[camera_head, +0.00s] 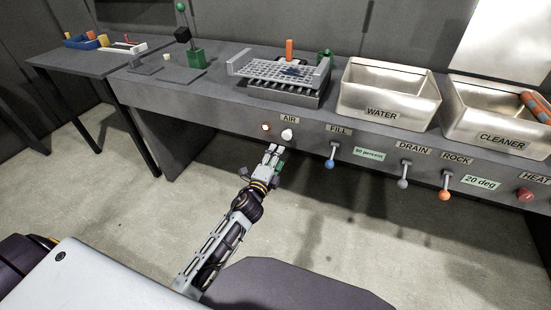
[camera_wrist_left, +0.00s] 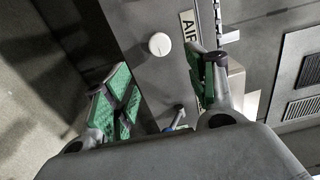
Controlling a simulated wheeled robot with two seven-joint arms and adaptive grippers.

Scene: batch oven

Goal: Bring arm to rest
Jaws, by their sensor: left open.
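My left arm reaches up from the bottom of the head view, and its gripper (camera_head: 273,157) is just in front of and below the AIR controls on the bench's front panel. In the left wrist view my left gripper (camera_wrist_left: 163,85) has its green-padded fingers spread wide with nothing between them. The white AIR knob (camera_head: 287,134) is on the panel just beyond the fingertips. It also shows in the left wrist view (camera_wrist_left: 159,44), apart from the fingers. My right gripper is in neither view.
The bench front (camera_head: 220,115) carries a lit button (camera_head: 266,127), a blue FILL lever (camera_head: 331,156), a grey DRAIN lever (camera_head: 404,174) and an orange ROCK lever (camera_head: 445,187). WATER (camera_head: 381,113) and CLEANER (camera_head: 492,138) basins stand on top. Open floor lies left of my arm.

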